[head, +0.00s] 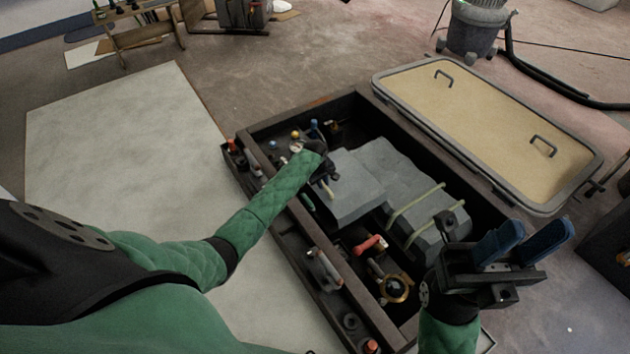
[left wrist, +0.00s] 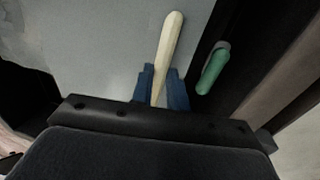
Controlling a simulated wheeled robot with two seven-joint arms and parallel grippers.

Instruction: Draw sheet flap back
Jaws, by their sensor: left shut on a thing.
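A grey sheet (head: 375,160) lies over something bulky in the open dark-framed floor well, with a flat flap (head: 350,200) on its left side. My left gripper (head: 328,178) reaches in over the flap's left edge. In the left wrist view its blue fingers (left wrist: 162,88) are shut on a pale rod-like handle (left wrist: 168,48), which lies against the grey sheet (left wrist: 100,50). How the handle joins the sheet is hidden. My right gripper (head: 522,240) is open and empty above the well's near right corner.
Two pale straps (head: 414,199) cross the sheet's right part. A red-handled item (head: 370,245) and a brass fitting (head: 394,289) lie in the well. A green-handled item (left wrist: 213,68) is beside my left fingers. A tan hatch panel (head: 480,120) lies beyond; pale floor (head: 120,130) is clear at left.

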